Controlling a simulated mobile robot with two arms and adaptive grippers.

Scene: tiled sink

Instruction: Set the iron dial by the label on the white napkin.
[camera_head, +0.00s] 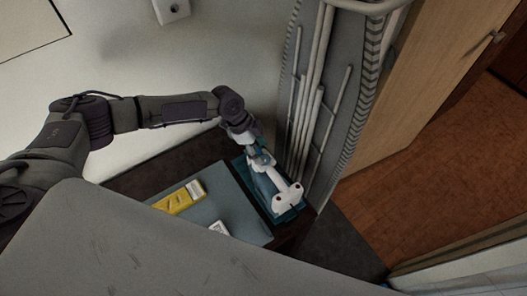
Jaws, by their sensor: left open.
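The iron (287,196), white and teal, is on a dark teal base at the right end of a low dark table. My left gripper (261,160) is at the upper end of the iron, very close above it. It is open; whether its fingers touch the iron or its dial cannot be told. The dial is too small or hidden to make out. A small white piece (218,228) lies on a grey-blue sheet, partly cut off by the grey surface in front. It may be the napkin, but no label can be read. My right gripper is out of view.
A yellow item (180,197) with a white end lies on the grey-blue sheet (232,200). A tall grey rack with pale tubes (311,110) stands just right of the iron. A wooden door (425,85) is farther right, with open reddish floor (450,190) beside it.

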